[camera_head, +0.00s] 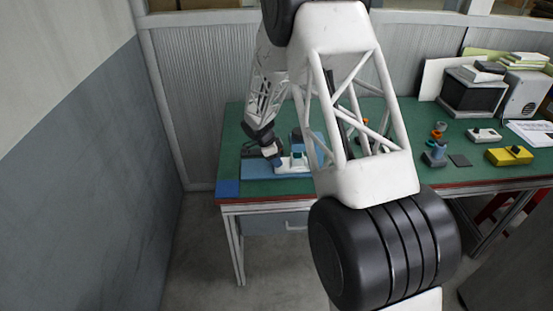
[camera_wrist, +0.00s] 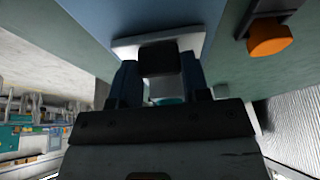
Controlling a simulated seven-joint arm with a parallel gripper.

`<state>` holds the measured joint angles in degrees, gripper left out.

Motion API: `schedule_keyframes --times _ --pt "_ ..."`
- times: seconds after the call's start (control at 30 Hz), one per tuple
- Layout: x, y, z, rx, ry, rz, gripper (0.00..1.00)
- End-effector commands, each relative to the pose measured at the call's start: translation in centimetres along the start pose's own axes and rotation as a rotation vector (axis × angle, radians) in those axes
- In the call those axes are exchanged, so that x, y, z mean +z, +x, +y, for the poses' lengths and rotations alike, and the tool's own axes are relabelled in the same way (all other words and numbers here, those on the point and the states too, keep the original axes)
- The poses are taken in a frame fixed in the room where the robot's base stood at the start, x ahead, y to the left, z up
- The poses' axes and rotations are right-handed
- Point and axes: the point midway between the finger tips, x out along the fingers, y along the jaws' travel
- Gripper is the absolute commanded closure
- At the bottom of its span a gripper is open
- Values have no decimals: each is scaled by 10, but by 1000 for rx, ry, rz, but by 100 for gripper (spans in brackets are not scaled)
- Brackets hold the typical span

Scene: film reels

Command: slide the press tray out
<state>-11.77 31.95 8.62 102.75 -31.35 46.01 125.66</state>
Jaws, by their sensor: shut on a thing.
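The press (camera_head: 257,170) is a low blue unit with white parts, at the left end of the green-topped bench. My gripper (camera_head: 272,158) reaches down onto it. In the wrist view, a white plate (camera_wrist: 127,46), which looks like the press tray, lies against a blue surface (camera_wrist: 130,15). A dark block (camera_wrist: 158,58) stands out from the plate, between my gripper's fingers (camera_wrist: 158,80). The gripper is shut on this block, which looks like the tray's handle. Its far side and how far the tray is out are hidden.
An orange knob (camera_wrist: 268,38) on a dark bracket is close to the gripper. A blue pad (camera_head: 229,187) lies at the bench's front left corner. Small fixtures (camera_head: 435,150), a yellow box (camera_head: 509,156) and a dark machine (camera_head: 472,92) stand at the right.

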Motion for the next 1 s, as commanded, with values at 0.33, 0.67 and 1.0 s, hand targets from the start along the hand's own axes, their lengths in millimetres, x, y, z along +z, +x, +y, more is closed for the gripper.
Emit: schedule_keyframes --times 0.33,0.67,1.0 --pt "7 -3 0 -1 0 0 100" --pt "56 -23 0 -2 -3 0 100" --pt "119 -50 0 -1 -2 0 100"
